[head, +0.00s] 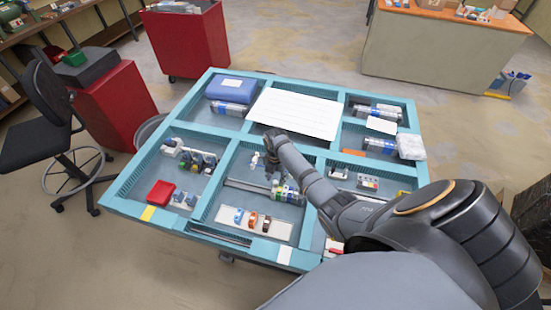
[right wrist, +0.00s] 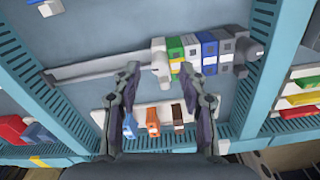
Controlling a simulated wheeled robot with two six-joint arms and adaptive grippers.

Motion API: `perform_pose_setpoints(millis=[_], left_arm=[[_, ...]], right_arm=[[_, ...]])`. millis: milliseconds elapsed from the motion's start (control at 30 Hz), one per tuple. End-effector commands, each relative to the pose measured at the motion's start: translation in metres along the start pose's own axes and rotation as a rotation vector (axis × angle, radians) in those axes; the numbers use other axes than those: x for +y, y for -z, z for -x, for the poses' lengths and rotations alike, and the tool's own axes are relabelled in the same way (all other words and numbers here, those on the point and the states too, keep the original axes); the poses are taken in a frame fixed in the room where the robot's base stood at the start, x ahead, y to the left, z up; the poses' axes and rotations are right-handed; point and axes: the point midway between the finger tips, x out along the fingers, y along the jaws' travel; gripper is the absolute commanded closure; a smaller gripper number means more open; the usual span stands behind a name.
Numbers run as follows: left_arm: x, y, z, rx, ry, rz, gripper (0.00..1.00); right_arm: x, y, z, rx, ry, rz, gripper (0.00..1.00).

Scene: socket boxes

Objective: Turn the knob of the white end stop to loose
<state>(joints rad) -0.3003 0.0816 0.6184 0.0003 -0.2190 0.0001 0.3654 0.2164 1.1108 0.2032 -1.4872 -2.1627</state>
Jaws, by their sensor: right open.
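The white end stop (right wrist: 158,63) sits at the left end of a row of blocks on a metal rail (right wrist: 95,67) in the right wrist view. Green, white, blue and grey blocks (right wrist: 209,52) stand to its right. My right gripper (right wrist: 163,76) is open, with its fingers apart. In that view the end stop shows between the two fingertips, nearer the right one. I cannot tell whether either finger touches it. In the head view the right gripper (head: 272,166) is over the middle compartment, beside the block row (head: 289,195). My left gripper is not in view.
A white plate (head: 253,223) with blue, orange and brown pieces lies in front of the rail. Teal dividers (head: 220,180) border the compartment. A red box (head: 160,193) stands in the left compartment, and a white sheet (head: 297,113) lies behind.

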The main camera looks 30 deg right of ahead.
Motion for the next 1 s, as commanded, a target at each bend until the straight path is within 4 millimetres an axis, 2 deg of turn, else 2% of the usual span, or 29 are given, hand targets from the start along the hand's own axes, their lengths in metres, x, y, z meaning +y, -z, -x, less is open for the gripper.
perform_pose_setpoints(millis=[200,300,433,600,1000], left_arm=[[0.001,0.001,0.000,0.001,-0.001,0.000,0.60],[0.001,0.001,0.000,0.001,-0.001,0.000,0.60],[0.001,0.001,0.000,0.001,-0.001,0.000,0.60],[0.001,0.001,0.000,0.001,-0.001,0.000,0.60],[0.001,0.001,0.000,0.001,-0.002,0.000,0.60]], right_arm=[[0.001,-0.001,0.054,-0.004,-0.003,0.002,0.57],[0.000,0.000,0.075,-0.003,-0.002,0.002,0.57],[0.000,0.000,0.095,-0.002,-0.001,0.002,0.57],[0.000,0.001,0.104,0.000,0.000,0.001,0.57],[0.000,0.001,0.104,0.000,0.000,0.001,0.57]])
